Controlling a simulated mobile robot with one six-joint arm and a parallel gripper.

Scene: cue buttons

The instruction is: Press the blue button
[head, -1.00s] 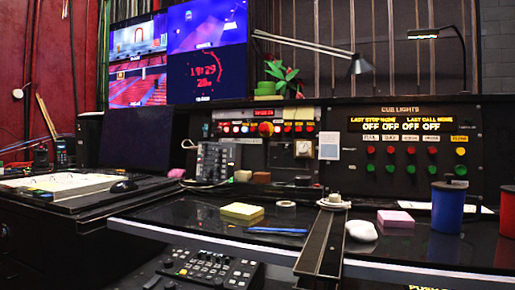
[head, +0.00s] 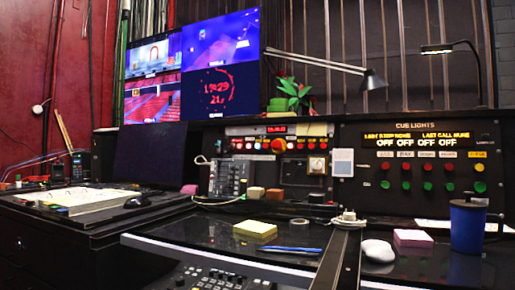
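I cannot make out a blue button in the head view. The cue lights panel (head: 418,162) stands at the right. Its small buttons look red and green, with a yellow and a green one at its right end. A second control panel (head: 278,158) at the middle back has rows of small lit buttons, mostly red, white and yellow; their exact colours are hard to tell. My gripper is not in view.
A blue cup (head: 468,228) stands on the desk before the cue panel. A pink block (head: 413,238), a white mouse (head: 378,251) and a yellow note pad (head: 255,229) lie on the dark desk. A desk lamp (head: 373,80) reaches over the panels. A mixer console (head: 215,277) sits low in front.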

